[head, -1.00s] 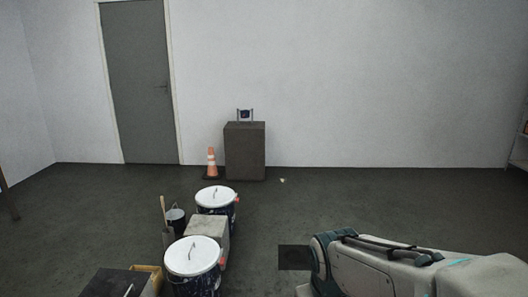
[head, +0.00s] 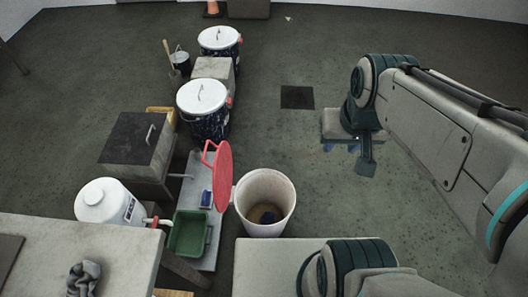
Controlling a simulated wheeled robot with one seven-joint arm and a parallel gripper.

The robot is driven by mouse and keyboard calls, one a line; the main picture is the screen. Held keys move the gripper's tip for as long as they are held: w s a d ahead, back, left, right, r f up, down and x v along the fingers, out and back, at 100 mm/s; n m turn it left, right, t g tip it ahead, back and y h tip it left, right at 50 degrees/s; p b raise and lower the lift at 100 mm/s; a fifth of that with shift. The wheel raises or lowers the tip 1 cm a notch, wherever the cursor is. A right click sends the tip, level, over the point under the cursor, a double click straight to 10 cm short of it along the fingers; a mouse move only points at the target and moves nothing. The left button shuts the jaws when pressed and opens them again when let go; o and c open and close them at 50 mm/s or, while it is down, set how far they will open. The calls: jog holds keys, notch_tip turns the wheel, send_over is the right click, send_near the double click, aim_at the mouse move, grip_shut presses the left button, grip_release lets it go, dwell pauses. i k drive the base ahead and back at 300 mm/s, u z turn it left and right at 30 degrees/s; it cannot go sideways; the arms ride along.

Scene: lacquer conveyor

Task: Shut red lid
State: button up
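The red lid (head: 222,177) stands upright on edge at the left side of an open white bucket (head: 283,185), with a red handle on its left. It seems joined to the bucket at the rim, but the joint is too small to tell. The bucket's mouth is uncovered and something dark and brownish lies at its bottom. My gripper (head: 352,152) hangs above the floor to the right of and beyond the bucket, clear of the lid. Its fingers are small and partly hidden, so I cannot tell whether they are open.
A green tray (head: 188,232) and a white container (head: 105,206) stand left of the bucket. A dark-topped box (head: 135,139) and white-lidded drums (head: 202,97) stand beyond. Pale table surfaces (head: 258,260) edge the near side. Floor right of the bucket is clear.

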aim_at(222, 177)
jog(key=u, duration=0.45)
jog(key=k, duration=2.05)
jog(key=z, duration=0.55)
jog(key=i, duration=0.45)
jog(key=u, duration=0.1)
